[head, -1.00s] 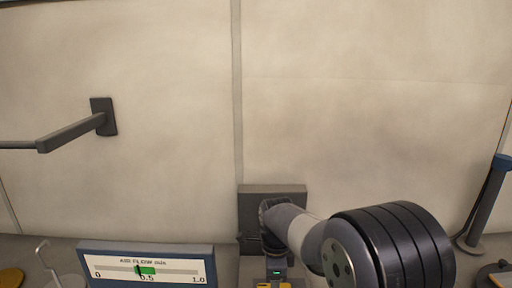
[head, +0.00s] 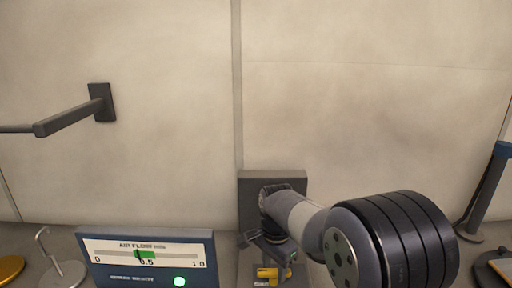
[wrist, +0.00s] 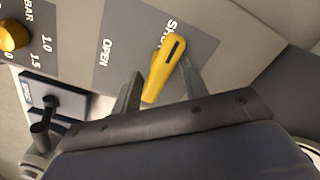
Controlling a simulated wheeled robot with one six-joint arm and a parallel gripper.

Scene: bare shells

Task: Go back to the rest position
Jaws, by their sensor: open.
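My gripper (wrist: 158,88) is open in the wrist view, its two dark fingers standing apart. A yellow lever (wrist: 165,68) lies between the fingers in the picture, on a grey plate (wrist: 124,38) marked OPEN, with a second label partly covered by the lever. I cannot tell whether a finger touches the lever. In the head view my arm reaches down in front of a dark wall plate (head: 252,187), and my gripper (head: 277,256) is small and partly hidden beside yellow parts (head: 267,273) at the bottom edge.
An air flow display (head: 148,256) with a green lamp stands at lower left, beside a grey hook stand (head: 62,272). A wall bracket (head: 70,120) juts out at upper left. A blue-topped post (head: 484,195) stands at right. A yellow knob (wrist: 13,36) shows in the wrist view.

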